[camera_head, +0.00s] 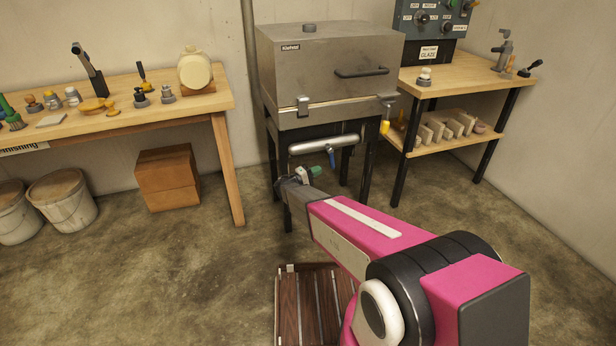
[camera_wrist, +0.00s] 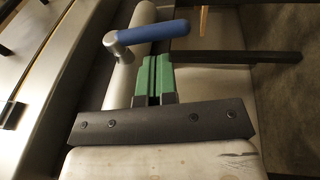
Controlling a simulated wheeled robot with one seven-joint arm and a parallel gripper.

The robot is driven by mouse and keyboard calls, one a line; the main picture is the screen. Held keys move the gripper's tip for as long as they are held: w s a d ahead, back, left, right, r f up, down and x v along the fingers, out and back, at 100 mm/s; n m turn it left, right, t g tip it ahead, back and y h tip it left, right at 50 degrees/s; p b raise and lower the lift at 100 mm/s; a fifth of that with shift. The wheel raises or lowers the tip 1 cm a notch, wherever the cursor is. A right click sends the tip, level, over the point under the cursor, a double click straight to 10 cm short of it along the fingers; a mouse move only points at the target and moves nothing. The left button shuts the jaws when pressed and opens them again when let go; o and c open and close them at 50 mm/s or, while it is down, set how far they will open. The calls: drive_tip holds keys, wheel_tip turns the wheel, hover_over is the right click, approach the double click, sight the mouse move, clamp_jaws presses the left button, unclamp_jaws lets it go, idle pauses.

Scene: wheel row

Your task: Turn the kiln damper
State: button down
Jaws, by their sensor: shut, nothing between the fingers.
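The kiln (camera_head: 330,75) is a grey metal box on black legs. Below it runs a pale horizontal pipe (camera_head: 310,146) with a blue-handled lever (camera_head: 331,159), which looks like the damper. In the wrist view the lever's blue handle (camera_wrist: 153,32) points right from a metal hub (camera_wrist: 115,45) on the pipe (camera_wrist: 127,80). My gripper (camera_head: 318,171) is under the pipe, close to the lever. In the wrist view my gripper (camera_wrist: 156,60) has its green fingers shut together and empty, just short of the blue handle. Whether they touch it is unclear.
A yellow-handled part (camera_head: 385,126) hangs at the kiln's right. A workbench (camera_head: 130,112) with tools stands left, a second table (camera_head: 470,82) right. Black kiln legs stand around the pipe.

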sight(332, 166)
drive_tip(key=shift+x, duration=2.55)
drive_tip(key=shift+d+f, duration=0.1)
drive_tip(key=d+t+h, duration=0.1)
drive_tip(key=d+n+t+h, duration=0.1)
drive_tip(key=h, duration=0.1)
drive_tip(key=shift+w+d+f+t+h, duration=0.2)
drive_tip(key=shift+w+d+t+h, duration=0.1)
drive_tip(key=shift+w, duration=0.1)
drive_tip(key=w+d+r+n+t, duration=0.1)
drive_tip(key=d+r, duration=0.3)
drive_tip(key=d, duration=0.1)
drive_tip(key=shift+w+d+h, duration=0.25)
drive_tip(key=shift+d+h, duration=0.15)
drive_tip(key=shift+r, duration=0.15)
